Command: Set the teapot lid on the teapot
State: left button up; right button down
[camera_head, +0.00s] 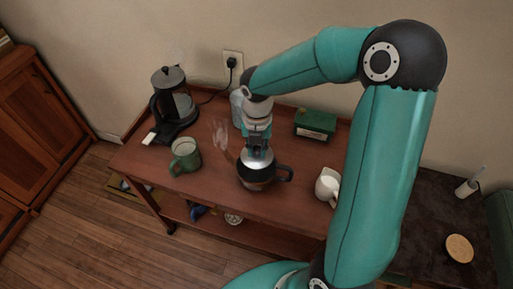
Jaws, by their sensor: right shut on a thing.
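The teapot (262,185) stands on the wooden table, dark with a handle on its right side. The silver lid (256,160) is at the top of the teapot, under my right gripper (257,146). My right gripper points down and is shut on the lid. The lid looks to be at the pot's opening, but I cannot tell whether it rests on the rim or hangs just above it. My left gripper is not in view.
A coffee maker (174,95), a green mug (185,156), a green box (315,123) and a white pitcher (327,186) stand on the table (215,189). Free tabletop lies in front of the teapot. A dark side surface (438,215) is at right.

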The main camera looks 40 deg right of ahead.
jog(key=shift+c, duration=1.9)
grip_release()
jog(key=shift+r, duration=0.1)
jog(key=shift+r+p, duration=3.65)
jog(key=shift+r, duration=0.3)
jog(key=shift+f, duration=0.1)
